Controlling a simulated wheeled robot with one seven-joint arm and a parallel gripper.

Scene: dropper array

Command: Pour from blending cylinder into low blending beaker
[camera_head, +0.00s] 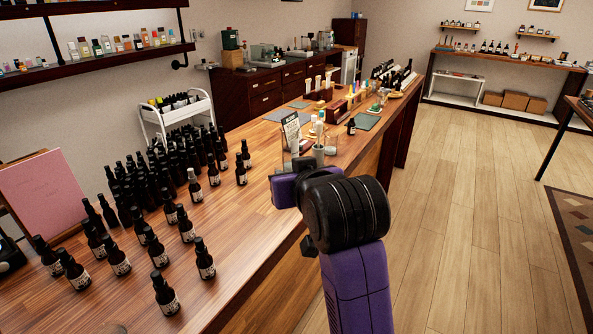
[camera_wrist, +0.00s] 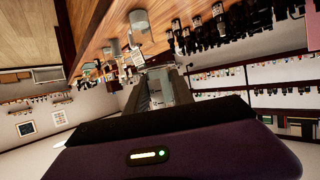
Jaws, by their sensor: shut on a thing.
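My gripper (camera_wrist: 160,92) shows in the wrist view, where the picture is upside down. Its fingers are shut on a clear, greyish glass piece (camera_wrist: 181,88), which looks like the blending cylinder. A clear low glass (camera_head: 331,143), probably the low blending beaker, stands on the counter just beyond my wrist. Its contents are too small to make out. I cannot tell whether the held glass is tilted or holds liquid.
Many dark dropper bottles (camera_head: 160,175) crowd the left part of the wooden counter (camera_head: 262,220). A small sign (camera_head: 291,132) and a single dark bottle (camera_head: 351,126) stand near the beaker.

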